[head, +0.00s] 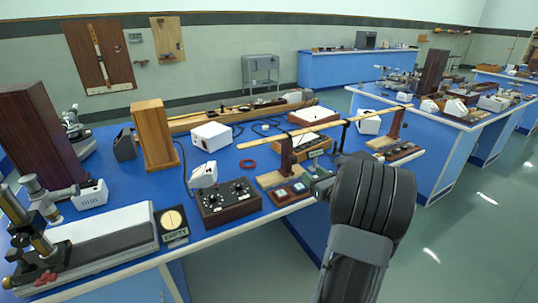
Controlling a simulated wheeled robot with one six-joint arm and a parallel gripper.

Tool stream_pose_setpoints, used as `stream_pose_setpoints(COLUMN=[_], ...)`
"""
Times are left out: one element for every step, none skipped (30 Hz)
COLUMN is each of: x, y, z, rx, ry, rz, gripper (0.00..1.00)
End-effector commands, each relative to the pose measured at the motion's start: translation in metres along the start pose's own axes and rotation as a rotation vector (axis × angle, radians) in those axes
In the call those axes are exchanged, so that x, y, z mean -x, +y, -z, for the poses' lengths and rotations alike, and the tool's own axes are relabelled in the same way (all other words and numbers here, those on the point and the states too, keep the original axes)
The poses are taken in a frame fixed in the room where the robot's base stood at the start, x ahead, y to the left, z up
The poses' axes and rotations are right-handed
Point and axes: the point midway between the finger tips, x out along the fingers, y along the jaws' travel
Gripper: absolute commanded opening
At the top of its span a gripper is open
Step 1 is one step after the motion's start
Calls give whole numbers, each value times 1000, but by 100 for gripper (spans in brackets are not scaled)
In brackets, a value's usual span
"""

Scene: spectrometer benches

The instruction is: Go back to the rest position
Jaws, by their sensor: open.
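My arm (372,205) rises from the lower right of the head view, its dark rounded wrist in front of the near bench's right edge. My gripper (320,184) shows only in small part left of the wrist, beside the bench's front right corner. It is open and I see nothing held in it. The wrist hides part of the bench edge and the floor behind it.
The blue bench (245,215) carries a dark control box (228,202), a wooden block (155,135), a white box (211,136) and a long yellow bar (325,125) on wooden posts. A second bench (440,130) stands right. Green floor (470,235) at right is clear.

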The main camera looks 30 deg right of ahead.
Motion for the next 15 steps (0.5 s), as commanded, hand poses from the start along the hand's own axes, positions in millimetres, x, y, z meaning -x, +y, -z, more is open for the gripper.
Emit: stream_pose_setpoints(x=[0, 0, 0, 0, 0, 0, 0, 0, 0, 2, 3, 7, 11, 16, 22], y=[0, 0, 0, 0, 0, 0, 0, 2, 7, 12, 19, 30, 39, 49, 67], z=[0, 0, 0, 0, 0, 0, 1, 4, 9, 15, 23, 34, 41, 46, 50], rx=[0, 0, 0, 0, 3, 14, 29, 57, 92, 122, 156, 209, 258, 315, 401], ry=[0, 0, 0, 0, 0, 1, 4, 20, 47, 74, 105, 151, 187, 221, 264], rz=[0, 0, 0, 0, 0, 0, 1, -11, -39, -67, -102, -161, -211, -270, -362], gripper=[51, 51, 51, 51, 51, 51, 51, 51, 51, 51, 51, 51, 51, 51, 51])
